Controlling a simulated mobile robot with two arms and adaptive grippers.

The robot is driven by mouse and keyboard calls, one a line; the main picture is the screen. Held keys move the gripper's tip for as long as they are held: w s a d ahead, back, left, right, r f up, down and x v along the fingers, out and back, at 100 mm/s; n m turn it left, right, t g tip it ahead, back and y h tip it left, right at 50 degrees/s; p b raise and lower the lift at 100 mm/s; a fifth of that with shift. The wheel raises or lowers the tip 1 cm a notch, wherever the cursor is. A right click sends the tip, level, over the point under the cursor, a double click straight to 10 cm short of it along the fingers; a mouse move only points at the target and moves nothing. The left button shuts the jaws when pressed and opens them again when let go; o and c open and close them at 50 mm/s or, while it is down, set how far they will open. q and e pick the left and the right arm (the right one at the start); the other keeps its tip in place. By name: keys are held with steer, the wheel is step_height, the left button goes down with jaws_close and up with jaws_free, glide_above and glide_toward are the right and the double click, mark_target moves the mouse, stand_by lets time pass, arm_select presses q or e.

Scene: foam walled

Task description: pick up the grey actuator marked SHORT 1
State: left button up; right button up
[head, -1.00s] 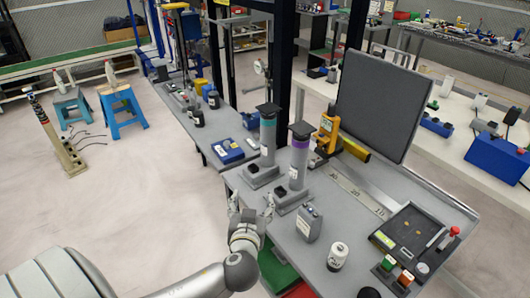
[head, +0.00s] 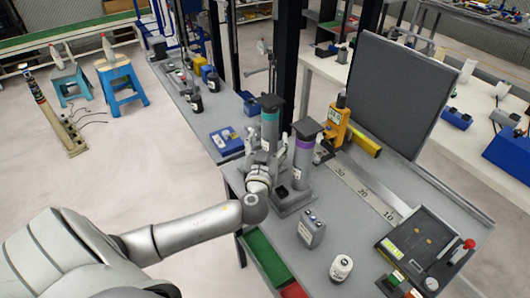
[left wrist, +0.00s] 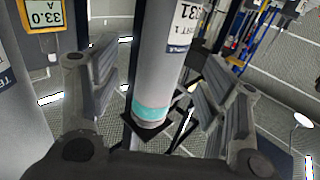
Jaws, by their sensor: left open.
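The grey actuator with a teal band (head: 270,132) stands upright in a holder on the grey bench, black cap on top. My right gripper is not seen.
A yellow instrument (head: 338,122) and a dark upright panel (head: 398,95) stand behind. A grey box (head: 311,230) and a white bottle (head: 341,268) stand at the front of the bench. A blue box (head: 226,141) lies on the bench to the left.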

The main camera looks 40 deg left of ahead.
mark_target(268, 134)
arm_select(q)
steer(key=shift+w+a+r, duration=0.2)
steer(key=shift+w+r, duration=0.1)
steer(key=p+x, duration=0.2)
steer(key=x, duration=0.1)
steer(key=shift+r, duration=0.1)
steer(key=shift+w+a, duration=0.3)
steer(key=shift+w, duration=0.25)
jaws_close()
